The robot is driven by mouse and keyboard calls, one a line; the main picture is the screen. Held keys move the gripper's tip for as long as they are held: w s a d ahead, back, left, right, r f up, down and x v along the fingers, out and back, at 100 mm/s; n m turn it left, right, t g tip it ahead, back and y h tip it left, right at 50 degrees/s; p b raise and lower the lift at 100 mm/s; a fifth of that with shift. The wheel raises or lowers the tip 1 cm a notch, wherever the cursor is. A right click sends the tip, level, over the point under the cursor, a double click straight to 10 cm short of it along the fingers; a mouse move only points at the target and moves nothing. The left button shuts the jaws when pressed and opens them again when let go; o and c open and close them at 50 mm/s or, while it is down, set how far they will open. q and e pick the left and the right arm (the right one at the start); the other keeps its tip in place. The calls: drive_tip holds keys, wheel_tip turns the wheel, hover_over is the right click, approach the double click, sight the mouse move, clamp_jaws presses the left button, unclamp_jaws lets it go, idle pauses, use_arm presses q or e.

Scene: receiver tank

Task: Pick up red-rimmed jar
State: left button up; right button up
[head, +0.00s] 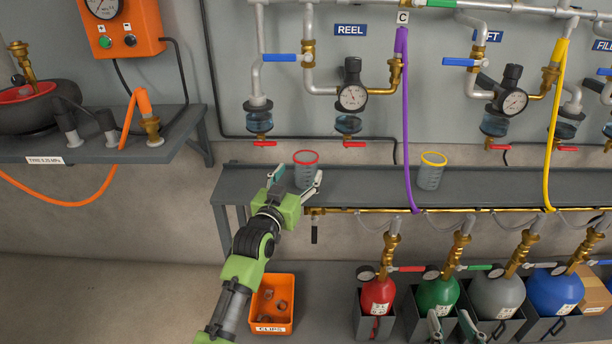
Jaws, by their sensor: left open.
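The red-rimmed jar (305,171) is a clear grey cup standing upright on the grey shelf (364,187). My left gripper (298,175) is open, with its fingers spread at the front of the jar. In the picture the jar shows between the two fingertips, its lower part partly hidden by the gripper. I cannot tell whether the fingers touch it. My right gripper (453,322) is low at the bottom edge, in front of the gas cylinders, far from the jar. Its two fingers show apart and nothing is seen between them.
A yellow-rimmed jar (431,172) stands further right on the shelf, just right of the hanging purple hose (406,120). Regulators and red-handled valves hang above. An orange clips bin (272,304) and several cylinders, including a red one (377,297), stand below. The shelf between the jars is clear.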

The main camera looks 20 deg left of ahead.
sight(309, 161)
use_arm(q)
drive_tip(key=shift+w, duration=0.25)
drive_tip(key=w, duration=0.1)
drive_tip(key=w+b, duration=0.1)
drive_tip(key=w, duration=0.1)
drive_tip(key=w+b, duration=0.1)
drive_tip(key=shift+w+d+f, duration=0.2)
drive_tip(key=shift+w+d, duration=0.1)
drive_tip(key=shift+w, duration=0.1)
drive_tip(key=c, duration=1.2)
use_arm(e)
wheel_tip(309, 161, up, 12)
drive_tip(key=a+t+y, duration=0.1)
drive_tip(key=t+y, duration=0.1)
drive_tip(key=t, duration=0.4)
drive_tip(key=shift+w+a, duration=0.35)
drive_tip(key=shift+w, duration=0.05)
